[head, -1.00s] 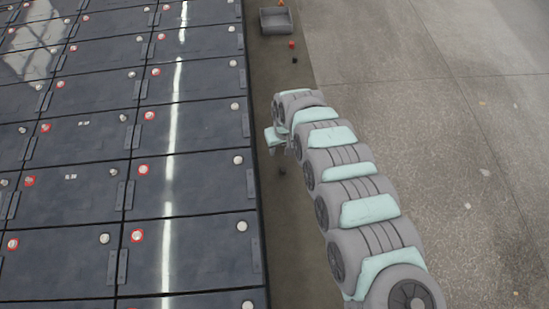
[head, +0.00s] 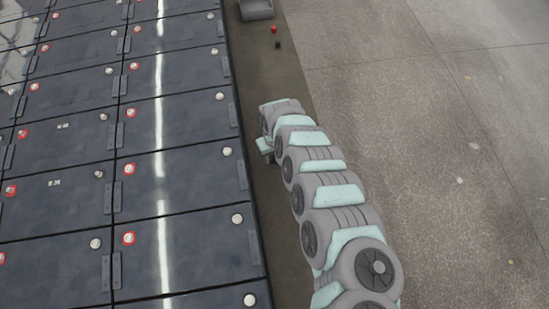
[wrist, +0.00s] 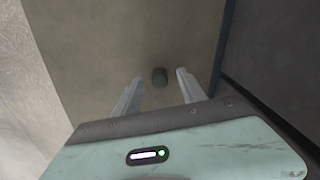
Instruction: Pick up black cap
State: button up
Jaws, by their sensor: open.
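A small black cap (wrist: 159,77) stands on the brown strip of floor in the wrist view. It appears between the fingertips of my gripper (wrist: 160,81), beyond them, with clear space on both sides. My gripper is open and empty. Another small black piece (head: 278,44) lies on the strip farther up in the head view, just below a red piece (head: 274,29).
A grey open bin (head: 256,9) stands at the top of the strip. Dark battery panels (head: 180,120) with round caps fill the left side, and their edge runs close beside my gripper. Bare concrete (head: 430,130) on the right is clear.

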jog(key=shift+w+d+f, duration=0.1)
jog(key=shift+f, duration=0.2)
grip_shut()
dwell(0.4)
